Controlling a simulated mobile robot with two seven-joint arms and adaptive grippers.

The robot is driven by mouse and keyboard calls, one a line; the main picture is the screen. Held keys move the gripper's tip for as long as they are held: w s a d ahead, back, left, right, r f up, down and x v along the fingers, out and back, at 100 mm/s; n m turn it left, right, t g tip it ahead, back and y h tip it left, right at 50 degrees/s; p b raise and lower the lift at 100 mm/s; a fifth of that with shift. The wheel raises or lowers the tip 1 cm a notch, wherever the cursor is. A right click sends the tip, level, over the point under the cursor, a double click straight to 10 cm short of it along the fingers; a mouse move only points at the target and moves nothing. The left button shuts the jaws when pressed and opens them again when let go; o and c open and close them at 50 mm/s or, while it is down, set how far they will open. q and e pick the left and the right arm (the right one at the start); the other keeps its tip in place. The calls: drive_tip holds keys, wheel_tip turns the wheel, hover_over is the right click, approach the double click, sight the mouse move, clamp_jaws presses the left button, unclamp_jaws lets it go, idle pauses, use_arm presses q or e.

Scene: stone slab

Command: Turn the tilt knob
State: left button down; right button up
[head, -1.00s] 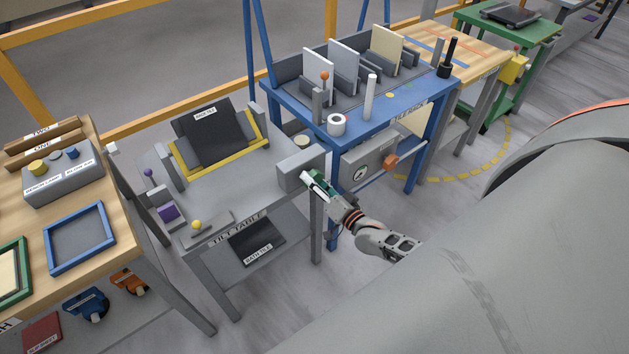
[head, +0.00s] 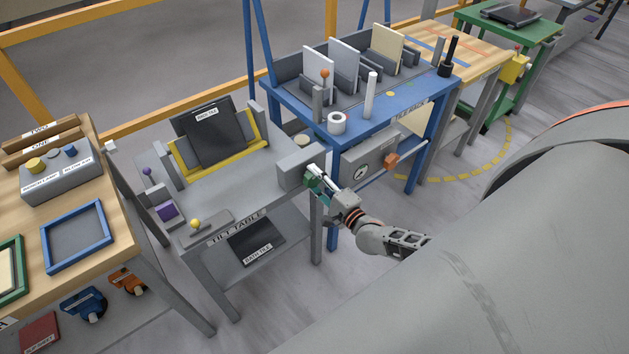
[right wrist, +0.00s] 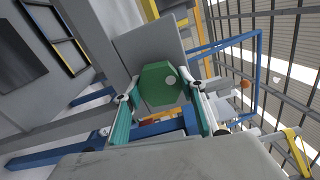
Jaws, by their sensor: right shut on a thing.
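The tilt table (head: 240,192) is grey, with a yellow-edged tilting plate (head: 183,163) that holds a dark tile (head: 216,137) at a steep slant. A grey box (head: 292,170) sits at the table's right end. The tilt knob (right wrist: 160,82) is green and many-sided, with a pale dot, and shows in the right wrist view in front of the box. My right gripper (head: 316,180) is shut on the knob, one finger on each side, as the right wrist view (right wrist: 157,93) shows. In the head view the fingers partly hide the knob. My left gripper is not in view.
A blue bench (head: 390,118) with upright panels and a gauge box (head: 357,172) stands close to the right of my gripper. A wooden table (head: 110,225) stands at the left. A second dark tile (head: 257,243) lies on the tilt table's lower shelf.

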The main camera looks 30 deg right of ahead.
drive_tip(key=shift+m+b, duration=0.3)
drive_tip(key=shift+m, duration=0.7)
drive_tip(key=shift+f+m+b, duration=0.1)
drive_tip(key=shift+m+b, duration=0.25)
drive_tip(key=shift+m, duration=0.55)
drive_tip(key=shift+m+b, duration=0.4)
drive_tip(key=shift+m, duration=0.5)
drive_tip(key=m+b, duration=0.1)
drive_tip(key=m, duration=0.1)
drive_tip(key=shift+m, duration=0.4)
drive_tip(key=m+b, duration=0.2)
drive_tip(key=m, duration=0.1)
drive_tip(key=shift+m+b, duration=0.7)
drive_tip(key=shift+m, duration=0.5)
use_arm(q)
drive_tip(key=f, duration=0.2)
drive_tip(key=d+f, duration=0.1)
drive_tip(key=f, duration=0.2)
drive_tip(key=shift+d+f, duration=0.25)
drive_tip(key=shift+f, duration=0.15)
use_arm(e)
drive_tip(key=shift+m, duration=0.4)
